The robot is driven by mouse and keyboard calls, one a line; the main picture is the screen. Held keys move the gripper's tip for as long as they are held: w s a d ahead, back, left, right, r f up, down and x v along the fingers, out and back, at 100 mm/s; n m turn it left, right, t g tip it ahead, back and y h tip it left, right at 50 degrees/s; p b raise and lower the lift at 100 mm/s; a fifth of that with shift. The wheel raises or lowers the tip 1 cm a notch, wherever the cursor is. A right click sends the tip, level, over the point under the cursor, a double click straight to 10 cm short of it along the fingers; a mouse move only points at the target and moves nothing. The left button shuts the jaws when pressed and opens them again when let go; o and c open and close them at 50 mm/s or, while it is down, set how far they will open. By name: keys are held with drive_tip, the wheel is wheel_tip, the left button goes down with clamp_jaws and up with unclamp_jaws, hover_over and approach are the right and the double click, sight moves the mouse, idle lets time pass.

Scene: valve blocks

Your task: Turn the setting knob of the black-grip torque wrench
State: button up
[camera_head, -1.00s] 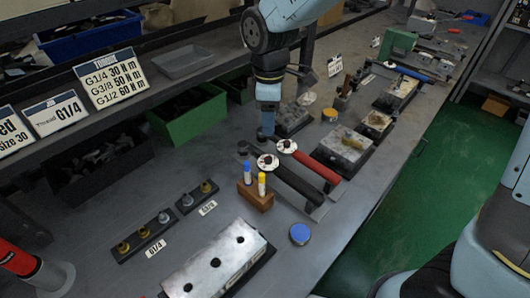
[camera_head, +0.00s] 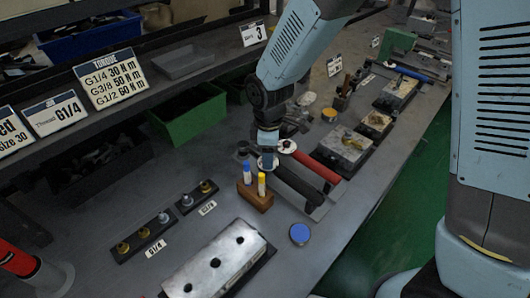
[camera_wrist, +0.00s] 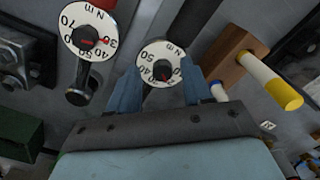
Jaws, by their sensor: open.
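The black-grip torque wrench (camera_head: 297,184) lies on the bench beside a red-grip torque wrench (camera_head: 315,166). Its white setting dial (camera_head: 267,167) is partly hidden under my gripper (camera_head: 267,152) in the head view. In the wrist view the dial (camera_wrist: 165,51) has a black centre knob (camera_wrist: 162,70) with a red mark. My gripper (camera_wrist: 161,82) is open, with one blue finger on each side of the knob. I cannot tell whether the fingers touch it. The red-grip wrench's dial (camera_wrist: 88,28) is at the upper left there.
A wooden block (camera_head: 256,197) with a blue and a yellow marker stands close to the black-grip wrench. A metal valve block (camera_head: 215,262) and a round blue-topped tin (camera_head: 300,234) are nearer. A torque sign (camera_head: 110,78) reads G1/4 30, G3/8 50, G1/2 60 Nm.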

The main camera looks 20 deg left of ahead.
clamp_jaws()
drive_tip(key=shift+a, duration=0.3)
drive_tip(key=shift+d, duration=0.25)
drive_tip(key=shift+m, duration=0.4)
drive_tip(key=m, duration=0.4)
drive_tip(key=shift+m, duration=0.3)
drive_tip(key=m, duration=0.4)
drive_tip(key=shift+m, duration=0.3)
